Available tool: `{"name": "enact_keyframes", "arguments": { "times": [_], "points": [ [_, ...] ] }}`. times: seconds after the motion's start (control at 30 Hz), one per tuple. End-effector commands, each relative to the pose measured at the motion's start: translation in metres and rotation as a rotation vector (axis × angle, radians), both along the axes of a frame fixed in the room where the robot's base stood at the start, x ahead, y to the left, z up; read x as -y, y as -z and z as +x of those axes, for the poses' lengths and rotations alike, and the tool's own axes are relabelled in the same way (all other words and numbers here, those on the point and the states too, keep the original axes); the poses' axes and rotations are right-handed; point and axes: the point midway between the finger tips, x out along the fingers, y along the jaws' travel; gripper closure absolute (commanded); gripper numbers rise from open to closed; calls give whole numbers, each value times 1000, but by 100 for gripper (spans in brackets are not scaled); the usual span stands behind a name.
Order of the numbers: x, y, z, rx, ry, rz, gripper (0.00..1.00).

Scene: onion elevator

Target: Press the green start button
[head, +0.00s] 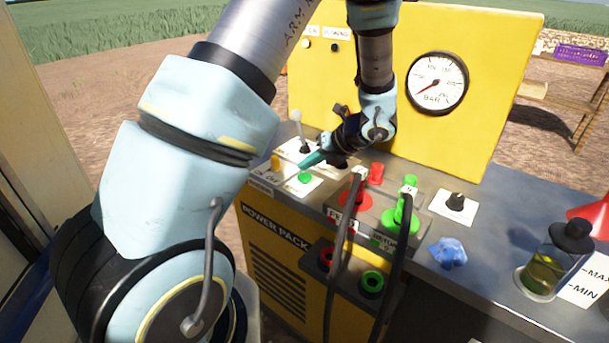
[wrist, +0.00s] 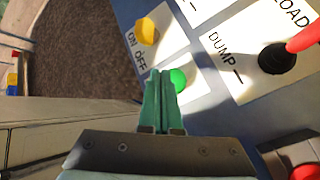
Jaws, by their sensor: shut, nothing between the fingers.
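The green start button (head: 305,178) is a small round green cap on a white plate on the power pack's top. In the wrist view the green button (wrist: 178,79) shows just beyond and to the right of my fingertips, partly hidden behind them. My gripper (head: 308,162) has teal fingers, shut together and empty, pointing down toward the button. In the wrist view my gripper's fingertips (wrist: 160,74) overlap the button's left side. I cannot tell whether they touch it.
A yellow knob (wrist: 147,31) on the ON/OFF plate sits close by. A black lever base (wrist: 274,58) on the LOAD/DUMP plate is to the right. Red and green hose couplings, with a red one (head: 376,172), stand right of my gripper. A blue crumpled cloth (head: 447,252) and a jar (head: 545,270) lie farther right.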

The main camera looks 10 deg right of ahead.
Motion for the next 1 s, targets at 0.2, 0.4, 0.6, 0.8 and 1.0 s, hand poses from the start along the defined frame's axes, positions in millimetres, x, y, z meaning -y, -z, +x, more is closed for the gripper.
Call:
{"name": "enact_keyframes", "arguments": {
  "times": [0.2,0.4,0.6,0.8,1.0],
  "points": [
    [0,0,0,0,0,0,100],
    [0,0,0,0,0,0,100],
    [0,6,0,-1,1,1,100],
    [0,8,0,-1,1,0,100],
    [0,8,0,0,0,0,100]
  ]
}}
